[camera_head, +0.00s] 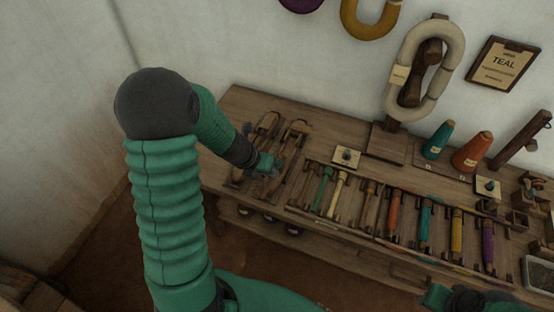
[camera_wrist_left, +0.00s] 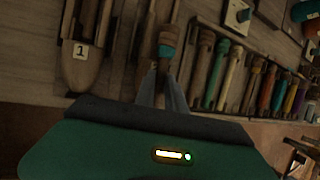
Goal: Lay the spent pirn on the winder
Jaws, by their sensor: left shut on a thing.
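My left gripper (camera_head: 268,168) reaches over the left part of the bench, at the two boat-shaped wooden shuttles. In the left wrist view its fingers (camera_wrist_left: 162,88) are shut at the lower end of a slim wooden pirn (camera_wrist_left: 167,42) with a teal band. The pirn lies in line with the shuttle there; I cannot tell whether it is clear of it. I cannot tell for sure which fitting is the winder.
A rack of several coloured pirns (camera_head: 393,213) runs along the bench front. Behind it stand a pale skein (camera_head: 447,55) on a wooden holder, a teal cone (camera_head: 438,140) and an orange cone (camera_head: 472,153). A wooden post (camera_head: 520,140) leans at right.

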